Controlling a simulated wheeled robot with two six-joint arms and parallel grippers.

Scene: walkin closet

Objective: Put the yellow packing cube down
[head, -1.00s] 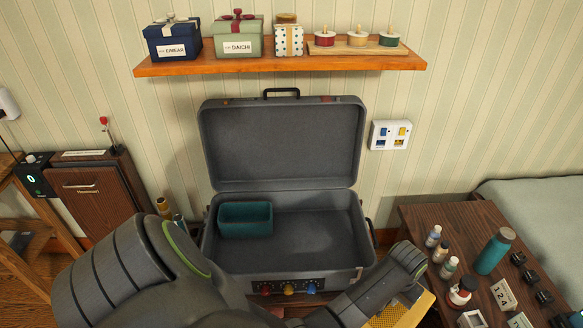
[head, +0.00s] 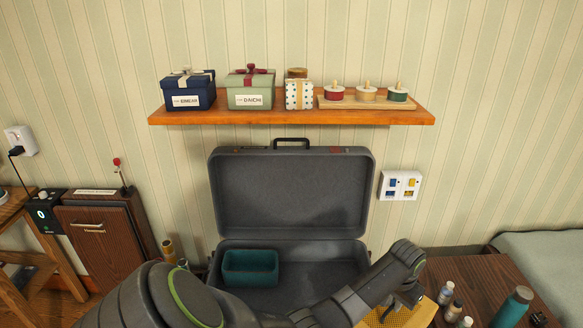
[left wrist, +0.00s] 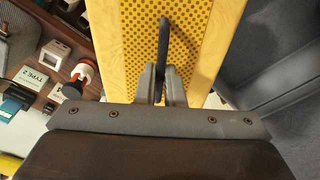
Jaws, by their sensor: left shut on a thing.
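The yellow packing cube (head: 424,313), with a perforated mesh panel, shows at the bottom right of the head view, partly hidden by my left arm and cut off by the edge. It also fills the top middle of the left wrist view (left wrist: 128,42). My left gripper (head: 412,298) is shut on the cube's dark strap handle (left wrist: 163,45); its fingers (left wrist: 160,82) show close together in the wrist view. The open grey suitcase (head: 292,192) stands left of the cube, its lid upright. My right gripper is not in view.
A teal bin (head: 250,268) sits in the suitcase's left part; the floor of the case beside it looks bare. A brown table (head: 487,272) with bottles (head: 514,308) is at right. A shelf (head: 290,116) with gift boxes hangs above.

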